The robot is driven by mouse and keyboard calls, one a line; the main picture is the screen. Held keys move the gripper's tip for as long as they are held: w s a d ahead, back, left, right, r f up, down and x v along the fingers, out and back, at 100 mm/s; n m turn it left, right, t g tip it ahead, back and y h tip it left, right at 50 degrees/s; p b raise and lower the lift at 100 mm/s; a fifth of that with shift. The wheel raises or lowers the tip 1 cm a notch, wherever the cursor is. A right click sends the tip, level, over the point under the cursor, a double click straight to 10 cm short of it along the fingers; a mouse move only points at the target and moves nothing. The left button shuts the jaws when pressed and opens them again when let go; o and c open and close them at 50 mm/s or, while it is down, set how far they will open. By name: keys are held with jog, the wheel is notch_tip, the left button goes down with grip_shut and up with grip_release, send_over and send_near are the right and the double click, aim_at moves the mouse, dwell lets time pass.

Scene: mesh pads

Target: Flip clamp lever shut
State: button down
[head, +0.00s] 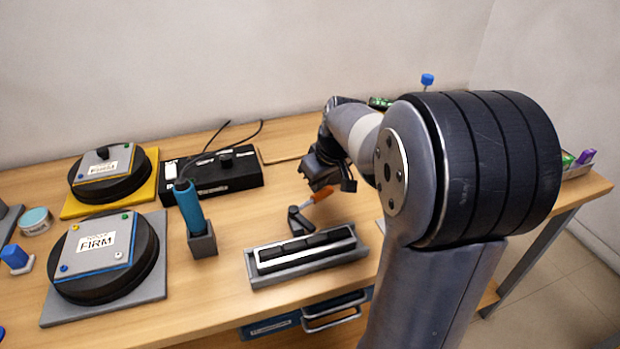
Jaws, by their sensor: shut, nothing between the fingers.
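A small clamp (299,219) with a dark body stands on the wooden table at the back edge of a grey fixture. Its orange lever (322,193) slants up and to the right from the clamp body, so it is raised, not flat. My gripper (331,184) is right above and behind the lever's upper end, with its fingers shut and nothing held. I cannot tell whether it touches the lever. The grey fixture (262,283) holds a white-edged strip with black blocks on it. My arm hides the table to the right of the clamp.
A blue-handled tool (190,206) stands in a dark holder (203,242) left of the fixture. A black box (220,178) with a cable sits behind. Round black pads, one labelled FIRM (97,243), lie at left. Bare table (240,225) shows between holder and clamp.

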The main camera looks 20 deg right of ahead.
aim_at(326, 196)
jog(key=s+m, duration=0.2)
jog(key=shift+d+m+h, duration=0.4)
jog(key=shift+s+d, duration=0.15)
jog(key=shift+s, duration=0.35)
jog(key=p+v, duration=0.1)
jog(key=v, duration=0.9)
jog(key=shift+s+r+p, duration=0.3)
jog(key=shift+r+p, duration=0.05)
jog(key=shift+f, duration=0.1)
